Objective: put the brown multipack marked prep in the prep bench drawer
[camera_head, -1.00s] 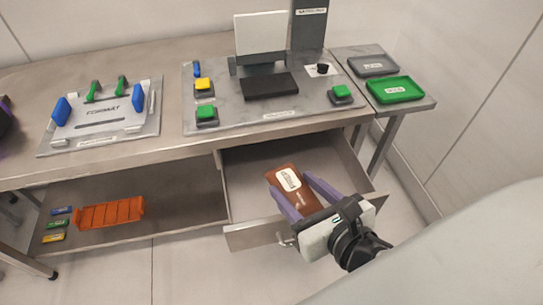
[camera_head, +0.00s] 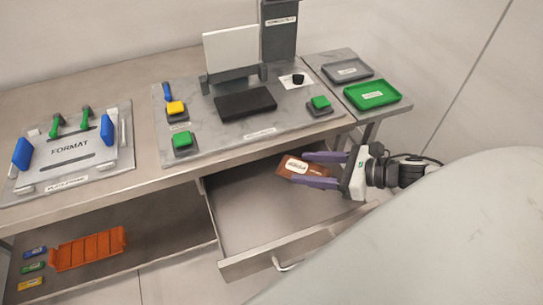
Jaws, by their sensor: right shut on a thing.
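The brown multipack (camera_head: 288,165) with a white label is held over the right rear part of the open drawer (camera_head: 250,214) under the bench. I cannot read the label or tell whether the pack touches the drawer floor. My right gripper (camera_head: 299,168) comes in from the right, its purple fingers shut on the pack's sides. The rest of the drawer looks empty. My left gripper is not in view.
The bench top (camera_head: 142,176) overhangs the drawer's rear. An orange divided rack (camera_head: 88,249) and small coloured packs (camera_head: 32,267) lie on the shelf at left. Green (camera_head: 372,94) and grey (camera_head: 347,70) trays stand on the side table.

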